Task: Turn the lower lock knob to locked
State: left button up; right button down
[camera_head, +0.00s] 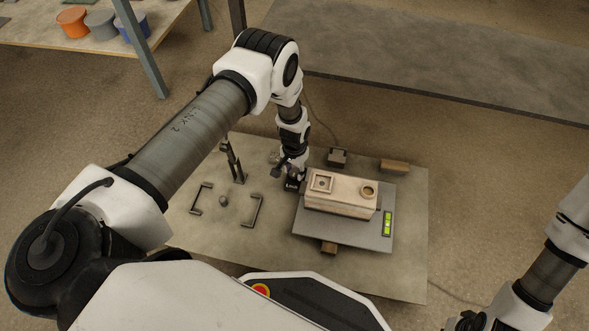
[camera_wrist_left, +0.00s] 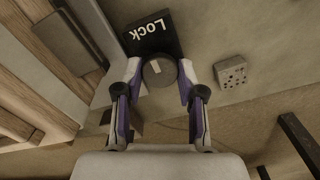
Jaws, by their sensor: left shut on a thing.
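A round dark grey knob (camera_wrist_left: 158,73) with a pale mark on its face sits beside a black plate lettered "Lock" (camera_wrist_left: 152,34) in the left wrist view. My left gripper (camera_wrist_left: 160,68) is shut on the knob, one finger on each side of it. In the head view my left gripper (camera_head: 289,172) is at the left edge of the grey platform, by the small black Lock plate (camera_head: 291,185). The knob is hidden there by the gripper.
A pale block (camera_head: 340,207) with a square recess and a round ring rests on the grey platform (camera_head: 345,236). A green level (camera_head: 387,224) lies at its right. Black handles (camera_head: 252,210) and a dark stand (camera_head: 233,160) are on the left of the board.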

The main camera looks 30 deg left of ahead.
aim_at(295, 172)
pick_arm(q)
jog(key=o, duration=1.1)
jog(key=shift+o, duration=0.2)
notch_tip(295, 172, up, 12)
